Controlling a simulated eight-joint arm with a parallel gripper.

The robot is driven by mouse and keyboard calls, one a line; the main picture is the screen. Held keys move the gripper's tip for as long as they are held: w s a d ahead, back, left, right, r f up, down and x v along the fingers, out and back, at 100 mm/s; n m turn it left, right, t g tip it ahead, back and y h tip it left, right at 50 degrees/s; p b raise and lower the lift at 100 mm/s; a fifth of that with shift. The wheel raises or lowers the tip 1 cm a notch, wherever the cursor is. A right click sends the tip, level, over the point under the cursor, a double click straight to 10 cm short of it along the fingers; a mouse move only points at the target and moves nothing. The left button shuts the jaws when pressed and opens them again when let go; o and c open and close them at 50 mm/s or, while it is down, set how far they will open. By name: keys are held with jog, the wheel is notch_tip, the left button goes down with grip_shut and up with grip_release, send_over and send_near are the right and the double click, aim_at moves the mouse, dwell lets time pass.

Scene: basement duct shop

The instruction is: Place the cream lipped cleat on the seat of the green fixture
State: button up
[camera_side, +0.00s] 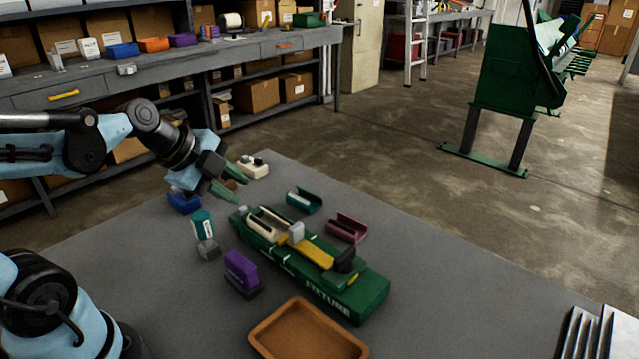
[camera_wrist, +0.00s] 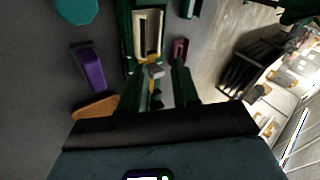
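The cream lipped cleat (camera_side: 268,222) is a channel with two raised walls. It lies at the left end of the green fixture (camera_side: 357,299), beside a grey block on the fixture's yellow strip (camera_side: 316,252). In the wrist view the cleat (camera_wrist: 149,32) lies lengthwise on the fixture, beyond and between my fingertips. Whether it sits fully down in the seat I cannot tell. My gripper (camera_side: 236,188) is above and left of the fixture's left end, with its green fingers apart and nothing between them. In the wrist view my gripper (camera_wrist: 158,82) is also open.
A teal channel (camera_side: 304,202) and a magenta channel (camera_side: 348,229) lie behind the fixture. A purple piece (camera_side: 240,268) and a teal piece (camera_side: 202,226) stand in front-left. An orange tray (camera_side: 262,339) is at the front. A cream-and-black part (camera_side: 255,169) lies behind my gripper. The table's right is mostly clear.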

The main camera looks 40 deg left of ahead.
jog(key=d+n, duration=0.1)
jog(key=n, duration=0.4)
jog(key=s+d+n, duration=0.1)
jog(key=d+n, duration=0.1)
jog(key=n, duration=0.3)
jog(key=s+d+n+y, duration=0.1)
jog(key=d+n, duration=0.1)
jog(key=n, duration=0.3)
jog(key=shift+s+d+f, duration=0.1)
jog(key=shift+s+f, duration=0.05)
jog(key=shift+f, duration=0.2)
dwell(0.4)
